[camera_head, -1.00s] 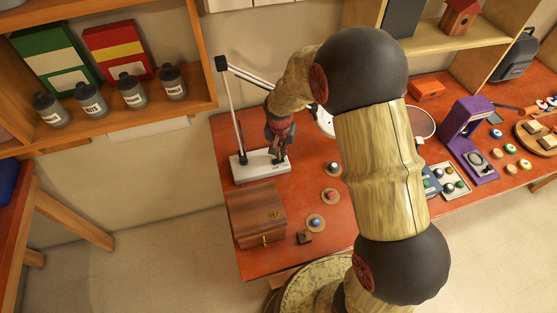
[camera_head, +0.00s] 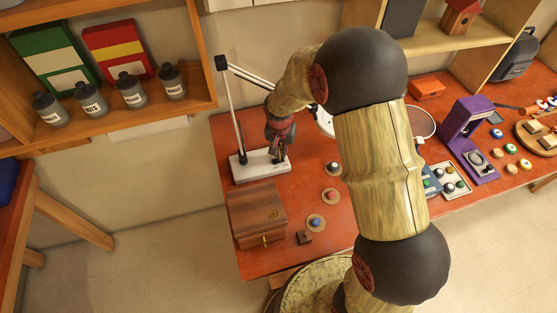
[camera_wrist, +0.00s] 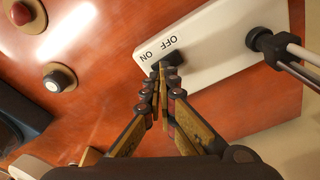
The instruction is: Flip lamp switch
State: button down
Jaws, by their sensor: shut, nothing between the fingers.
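The lamp has a white rectangular base (camera_head: 243,166), a pole (camera_head: 231,110) and a pale head (camera_head: 324,122) partly hidden behind my arm. In the wrist view the base (camera_wrist: 215,50) carries the words ON and OFF, with a dark switch (camera_wrist: 172,58) beside them at its edge. My gripper (camera_wrist: 160,72) is shut and empty, its fingertips right at the switch and partly covering it. I cannot tell whether they touch it or which way it is set. In the head view my gripper (camera_head: 276,156) is over the right end of the base.
A wooden box (camera_head: 256,214) stands in front of the lamp. Several round buttons, including a blue-topped one (camera_head: 316,222), lie to the right. A purple device (camera_head: 468,140) is farther right. A shelf with bottles (camera_head: 90,97) is at the left.

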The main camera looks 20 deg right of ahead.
aim_at(282, 160)
jog(key=shift+f+b, duration=0.65)
jog(key=shift+f, duration=0.25)
dwell(0.4)
jog(key=shift+s, duration=0.1)
jog(key=shift+r+p, duration=2.05)
jog(key=shift+r, duration=1.5)
